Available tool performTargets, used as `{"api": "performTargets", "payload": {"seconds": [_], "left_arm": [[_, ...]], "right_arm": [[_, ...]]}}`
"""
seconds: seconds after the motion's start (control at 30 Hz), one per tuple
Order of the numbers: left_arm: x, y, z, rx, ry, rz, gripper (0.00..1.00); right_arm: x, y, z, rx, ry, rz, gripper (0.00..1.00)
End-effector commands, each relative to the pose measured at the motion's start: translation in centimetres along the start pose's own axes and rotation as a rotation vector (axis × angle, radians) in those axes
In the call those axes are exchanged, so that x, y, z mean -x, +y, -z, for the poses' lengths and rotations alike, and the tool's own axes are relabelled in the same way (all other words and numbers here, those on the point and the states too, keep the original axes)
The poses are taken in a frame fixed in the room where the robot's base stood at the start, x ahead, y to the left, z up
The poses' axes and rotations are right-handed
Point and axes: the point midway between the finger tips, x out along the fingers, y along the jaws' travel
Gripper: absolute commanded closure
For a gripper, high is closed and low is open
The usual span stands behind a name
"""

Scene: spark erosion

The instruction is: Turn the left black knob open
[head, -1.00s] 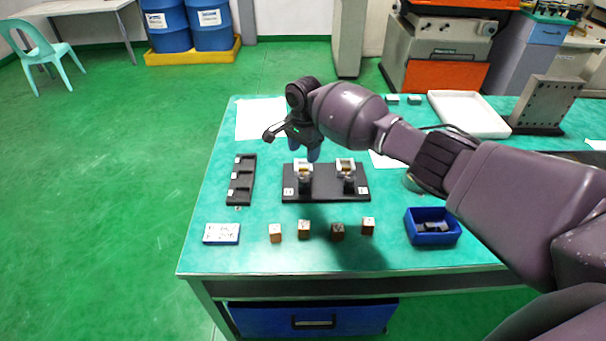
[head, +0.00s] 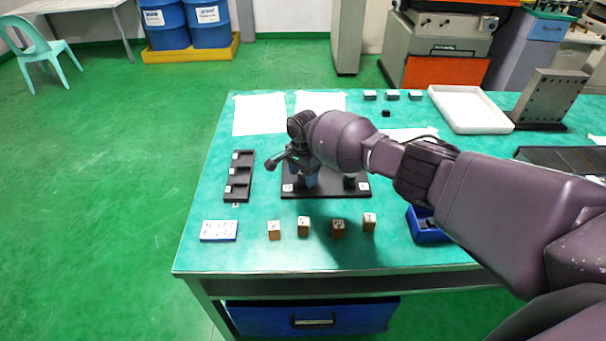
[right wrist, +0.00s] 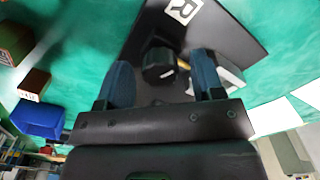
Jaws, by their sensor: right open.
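The black base plate (head: 328,191) lies on the green table. The right black knob (head: 349,182) stands on its right half. My right gripper (head: 305,181) is lowered over the left half, where its blue fingers and hand hide most of the left knob. In the right wrist view, a black knob (right wrist: 158,66) sits between the two open fingers of my gripper (right wrist: 162,78), with visible gaps beside it. I cannot tell whether either finger touches it. A white label with a black letter (right wrist: 184,10) lies on the plate nearby. My left gripper is not in view.
A black slotted tray (head: 239,177) lies left of the plate. Several small wooden blocks (head: 303,226) stand in front, with a white-topped card (head: 219,230) to their left. A blue bin (head: 427,232) stands at right, partly behind my arm. A white tray (head: 471,109) is farther back.

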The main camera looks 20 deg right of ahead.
Motion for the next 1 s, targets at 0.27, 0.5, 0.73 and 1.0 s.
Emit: {"api": "performTargets", "payload": {"seconds": [0.27,0.5,0.73,1.0], "left_arm": [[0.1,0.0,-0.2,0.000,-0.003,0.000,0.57],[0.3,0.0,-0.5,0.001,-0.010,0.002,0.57],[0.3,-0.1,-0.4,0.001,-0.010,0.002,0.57],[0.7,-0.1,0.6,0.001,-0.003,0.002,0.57]], "right_arm": [[0.0,0.0,0.0,0.000,0.000,0.000,0.46],[0.0,0.0,0.0,0.000,0.000,0.000,0.83],[0.0,0.0,0.0,0.011,0.000,-0.001,0.88],[0.1,0.1,-0.1,0.118,-0.003,-0.002,0.88]]}}
